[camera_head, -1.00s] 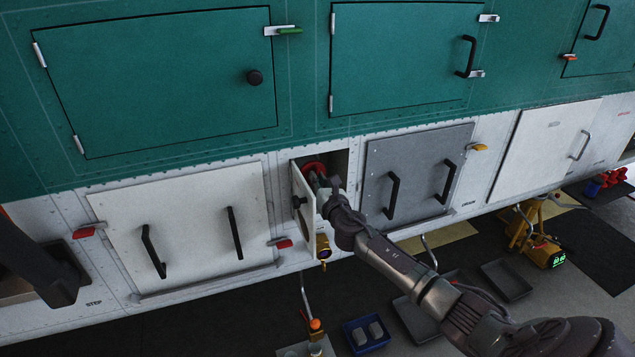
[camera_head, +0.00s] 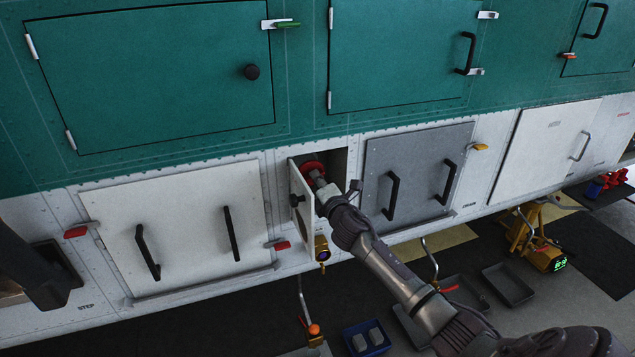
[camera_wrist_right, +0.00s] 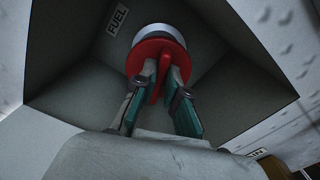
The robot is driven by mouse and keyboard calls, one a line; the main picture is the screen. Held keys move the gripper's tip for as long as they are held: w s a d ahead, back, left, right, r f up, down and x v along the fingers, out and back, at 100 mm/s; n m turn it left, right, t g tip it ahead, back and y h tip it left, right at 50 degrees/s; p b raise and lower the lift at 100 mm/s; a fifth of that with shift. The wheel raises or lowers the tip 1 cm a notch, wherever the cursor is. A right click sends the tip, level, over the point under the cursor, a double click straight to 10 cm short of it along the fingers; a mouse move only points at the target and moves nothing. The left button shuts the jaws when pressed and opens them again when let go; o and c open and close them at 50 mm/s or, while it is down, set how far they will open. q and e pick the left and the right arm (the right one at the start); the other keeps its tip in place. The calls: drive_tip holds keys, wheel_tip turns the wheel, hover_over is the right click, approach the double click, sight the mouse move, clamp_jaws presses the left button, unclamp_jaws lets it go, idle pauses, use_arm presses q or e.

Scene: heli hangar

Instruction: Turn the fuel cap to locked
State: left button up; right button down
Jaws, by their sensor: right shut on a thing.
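The red fuel cap (camera_head: 312,167) sits in a dark square recess in the white lower panel, behind a small white door (camera_head: 301,197) that stands open. In the right wrist view the cap (camera_wrist_right: 148,50) is a red disc with a raised red grip bar, on a pale round neck. My right gripper (camera_wrist_right: 163,82) is shut on that bar, one finger on each side. In the head view the right gripper (camera_head: 318,177) reaches into the recess and partly hides the cap. A "FUEL" label (camera_wrist_right: 118,20) is on the recess wall. My left gripper is not in view.
A white hatch with two black handles (camera_head: 185,235) is left of the recess, and a grey hatch (camera_head: 415,175) is right. Trays and a blue bin (camera_head: 366,338) stand on the floor.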

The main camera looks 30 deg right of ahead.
drive_tip(key=m, duration=0.3)
drive_tip(key=shift+f+m, duration=0.15)
drive_tip(key=shift+m, duration=0.45)
drive_tip(key=c, duration=1.2)
unclamp_jaws()
drive_tip(key=v, duration=1.2)
drive_tip(key=shift+s, duration=0.1)
drive_tip(key=shift+f, duration=0.15)
